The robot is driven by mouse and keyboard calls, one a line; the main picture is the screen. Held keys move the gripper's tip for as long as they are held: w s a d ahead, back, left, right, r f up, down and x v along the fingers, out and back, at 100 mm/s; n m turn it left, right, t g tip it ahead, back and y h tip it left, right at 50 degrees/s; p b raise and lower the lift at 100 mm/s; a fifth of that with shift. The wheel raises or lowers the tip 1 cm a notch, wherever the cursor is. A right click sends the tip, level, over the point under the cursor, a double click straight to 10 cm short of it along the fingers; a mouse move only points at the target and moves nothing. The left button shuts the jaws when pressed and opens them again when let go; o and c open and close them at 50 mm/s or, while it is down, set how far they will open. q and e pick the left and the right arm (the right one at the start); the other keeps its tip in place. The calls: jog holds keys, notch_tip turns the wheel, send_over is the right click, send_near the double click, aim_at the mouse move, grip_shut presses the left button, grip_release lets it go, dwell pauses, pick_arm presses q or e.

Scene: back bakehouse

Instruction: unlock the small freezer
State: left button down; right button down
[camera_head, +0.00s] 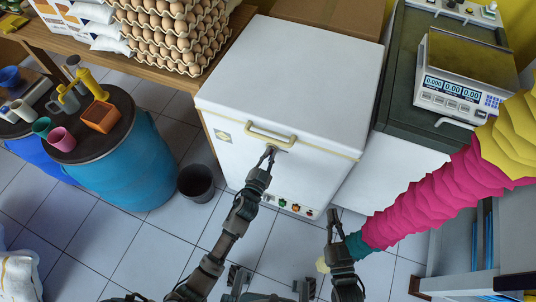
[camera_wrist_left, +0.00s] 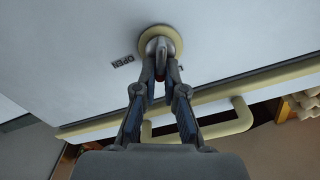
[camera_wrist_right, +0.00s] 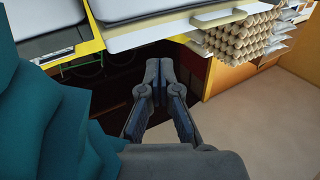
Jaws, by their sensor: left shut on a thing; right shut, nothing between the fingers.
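The small white freezer (camera_head: 275,75) stands ahead with its lid down and a cream handle (camera_head: 272,135) at the front edge. In the left wrist view, a cream round lock plate (camera_wrist_left: 175,36) sits on the freezer's front, with the grey head of a key (camera_wrist_left: 158,46) at its middle. The word OPEN is printed left of the plate; a second label on the right is mostly hidden by a finger. My left gripper (camera_head: 270,152) is shut on the key, its fingertips (camera_wrist_left: 160,76) just at the plate. My right gripper (camera_head: 333,218) is shut and empty, away from the freezer.
Egg trays (camera_head: 170,30) are stacked on a wooden table at the left. Blue barrels (camera_head: 125,170) with cups stand at the left, and a dark bin (camera_head: 196,183) near the freezer. A scale (camera_head: 465,75) stands at the right.

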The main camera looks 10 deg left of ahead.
pick_arm(q)
jog(key=m, duration=0.4)
jog(key=d+m+p, duration=0.1)
jog(key=m, duration=0.1)
jog(key=shift+s+f, duration=0.1)
jog(key=shift+f, duration=0.25)
jog(key=m, duration=0.3)
jog(key=shift+f, duration=0.2)
jog(key=m, duration=0.3)
jog(key=shift+s+d+f+m, duration=0.1)
jog(key=shift+f+m, duration=0.3)
pick_arm(e)
jog(key=f, duration=0.1)
jog(key=f+g, duration=0.2)
jog(key=shift+s+d+f+h, duration=0.15)
jog(key=shift+s+d+h, duration=0.1)
jog(key=shift+s+h, duration=0.15)
pick_arm(q)
jog(key=shift+f, duration=0.1)
pick_arm(e)
jog(key=shift+w, duration=0.1)
pick_arm(q)
jog(key=c, duration=1.3)
grip_release()
jog(key=shift+o, duration=0.2)
pick_arm(e)
jog(key=shift+d, duration=0.1)
